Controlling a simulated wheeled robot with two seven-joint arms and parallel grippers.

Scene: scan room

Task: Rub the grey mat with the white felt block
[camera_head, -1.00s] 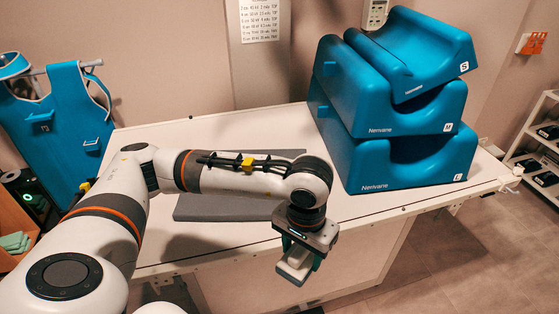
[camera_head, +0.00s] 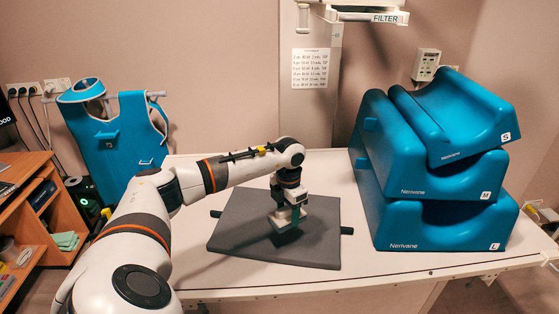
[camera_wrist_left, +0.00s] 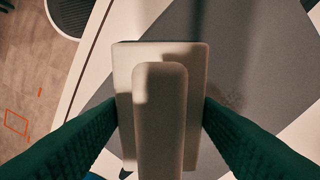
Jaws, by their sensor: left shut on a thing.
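The grey mat (camera_head: 240,232) lies flat on the white table, with small black tabs at its left and right edges. My left gripper (camera_head: 285,226) points down over the right half of the mat. Its green fingers are shut on the white felt block. The block (camera_wrist_left: 125,62) shows clearly in the left wrist view, with a raised grip between the two fingers (camera_wrist_left: 160,118). In the head view the gripper mostly hides it. I cannot tell whether the block touches the mat. A faint dark smudge shows on the mat (camera_wrist_left: 232,97) beside it. My right gripper is not in view.
Stacked blue foam supports (camera_head: 420,220) stand on the table right of the mat. The white table (camera_head: 342,273) has bare room in front of the mat.

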